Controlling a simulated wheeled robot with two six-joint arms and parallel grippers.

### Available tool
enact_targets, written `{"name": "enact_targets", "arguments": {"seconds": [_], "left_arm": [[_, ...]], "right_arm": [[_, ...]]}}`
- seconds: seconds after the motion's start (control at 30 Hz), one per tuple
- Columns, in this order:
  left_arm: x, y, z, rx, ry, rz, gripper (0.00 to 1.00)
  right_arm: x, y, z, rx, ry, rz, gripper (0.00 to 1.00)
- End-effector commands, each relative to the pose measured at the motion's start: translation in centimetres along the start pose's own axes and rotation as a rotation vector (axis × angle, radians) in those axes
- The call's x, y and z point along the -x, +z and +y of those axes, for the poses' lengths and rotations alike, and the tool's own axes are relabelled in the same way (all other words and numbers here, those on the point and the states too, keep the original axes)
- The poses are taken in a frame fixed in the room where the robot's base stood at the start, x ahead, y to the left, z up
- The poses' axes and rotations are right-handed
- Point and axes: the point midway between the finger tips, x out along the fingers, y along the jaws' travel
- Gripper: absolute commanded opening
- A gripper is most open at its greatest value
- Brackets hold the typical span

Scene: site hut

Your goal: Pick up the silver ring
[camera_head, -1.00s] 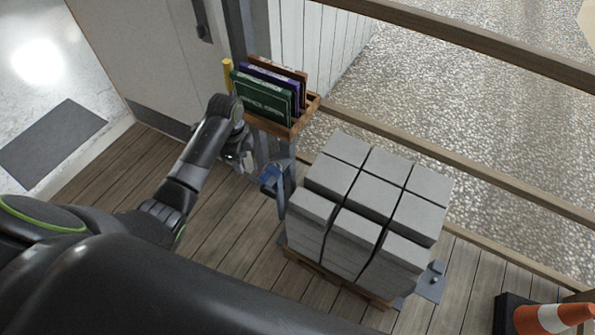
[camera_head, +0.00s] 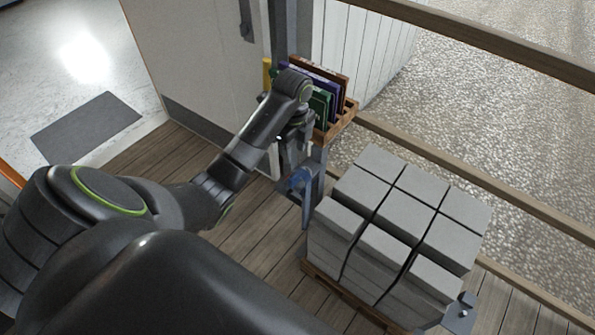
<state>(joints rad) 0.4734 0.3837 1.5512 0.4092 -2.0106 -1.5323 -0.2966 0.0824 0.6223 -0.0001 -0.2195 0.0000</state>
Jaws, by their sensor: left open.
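I cannot make out a silver ring in the head view. My left gripper (camera_head: 287,140) hangs below the dark wrist, at the front of a wooden rack (camera_head: 333,132) on a grey post. The gripper is open, but its fingertips are small and partly hidden, and I see nothing held between them. The wrist covers part of the rack and of the green folder (camera_head: 321,106) in it.
A pallet of grey blocks (camera_head: 385,262) stands to the right. Wooden rails (camera_head: 460,165) run behind. Plank floor (camera_head: 250,250) is clear left of the blocks.

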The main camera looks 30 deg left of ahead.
Motion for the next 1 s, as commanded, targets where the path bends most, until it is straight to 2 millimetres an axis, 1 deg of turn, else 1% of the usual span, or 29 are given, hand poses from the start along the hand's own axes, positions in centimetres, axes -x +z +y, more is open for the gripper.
{"name": "enact_targets", "arguments": {"seconds": [0.03,0.3,0.4,0.67,0.73,0.87,0.9,0.97,1.0], "left_arm": [[-1.2,0.0,0.0,0.0,0.0,0.0,0.42],[-4.1,0.0,0.0,0.0,0.0,0.0,0.42],[-4.9,0.0,0.0,0.0,0.0,0.0,0.42],[-5.7,0.0,0.0,0.0,0.0,0.0,0.42],[-6.1,0.0,0.0,0.001,0.0,0.0,0.42],[-7.4,0.1,0.0,0.001,0.0,0.0,0.42],[-8.1,0.1,0.1,0.001,0.002,0.001,0.42],[-9.1,0.1,0.1,0.001,0.001,0.001,0.42],[-9.4,0.1,0.1,0.0,0.003,0.002,0.42]], "right_arm": [[-1.1,0.2,-0.1,0.0,0.0,-0.002,0.89],[-3.9,0.8,-0.4,-0.002,0.0,-0.012,0.89],[-4.2,-0.1,-0.4,-0.004,0.0,-0.006,0.89],[-4.6,-0.6,-0.4,-0.004,0.002,-0.01,0.89],[-5.0,-0.7,-0.4,-0.004,0.002,-0.01,0.89],[-5.9,-1.3,-0.4,-0.005,0.004,-0.01,0.89],[-6.1,-1.4,-0.4,-0.005,0.005,-0.01,0.89],[-6.3,-1.6,-0.4,-0.005,0.005,-0.012,0.89],[-6.1,-1.7,-0.3,-0.005,0.006,-0.013,0.89]]}}
